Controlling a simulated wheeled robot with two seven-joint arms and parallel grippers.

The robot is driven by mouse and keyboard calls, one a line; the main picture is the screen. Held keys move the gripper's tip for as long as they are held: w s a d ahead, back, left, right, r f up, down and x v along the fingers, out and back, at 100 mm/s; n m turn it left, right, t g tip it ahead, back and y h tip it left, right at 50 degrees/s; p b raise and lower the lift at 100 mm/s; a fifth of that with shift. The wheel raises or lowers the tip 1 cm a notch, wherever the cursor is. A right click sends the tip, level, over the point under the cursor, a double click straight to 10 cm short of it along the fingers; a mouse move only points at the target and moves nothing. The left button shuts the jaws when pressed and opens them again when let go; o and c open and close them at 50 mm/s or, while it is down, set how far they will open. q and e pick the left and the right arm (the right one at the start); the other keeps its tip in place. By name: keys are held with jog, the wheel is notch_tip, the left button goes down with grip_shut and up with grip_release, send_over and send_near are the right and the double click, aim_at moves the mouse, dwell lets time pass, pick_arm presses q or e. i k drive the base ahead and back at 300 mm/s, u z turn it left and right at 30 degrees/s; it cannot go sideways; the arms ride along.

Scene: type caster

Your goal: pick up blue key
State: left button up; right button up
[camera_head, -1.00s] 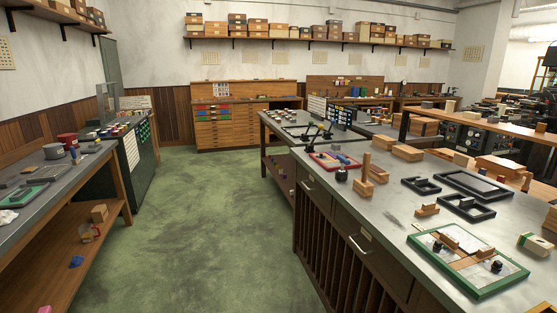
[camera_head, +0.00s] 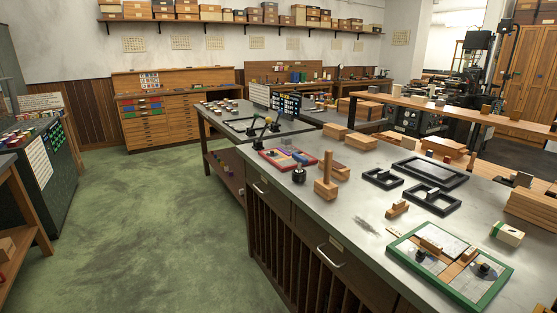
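I cannot make out a blue key for certain. A red-rimmed tray (camera_head: 266,165) lies on the right workbench near its far left corner, with small blue, yellow and reddish pieces in it, too small to name. A dark rack (camera_head: 285,107) behind it carries small blue and other coloured pieces. Neither of my grippers is in view.
The right workbench (camera_head: 370,215) holds a green-rimmed board (camera_head: 392,252), black frames (camera_head: 430,172) and wooden blocks (camera_head: 326,187). A drawer cabinet (camera_head: 165,128) stands at the back. A dark cabinet (camera_head: 62,190) stands at left. The green floor (camera_head: 150,220) between is clear.

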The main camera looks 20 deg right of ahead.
aim_at(301, 159)
jog(key=z, duration=0.2)
jog(key=i, duration=0.75)
jog(key=z, duration=0.95)
jog(key=i, duration=0.55)
jog(key=z, duration=0.65)
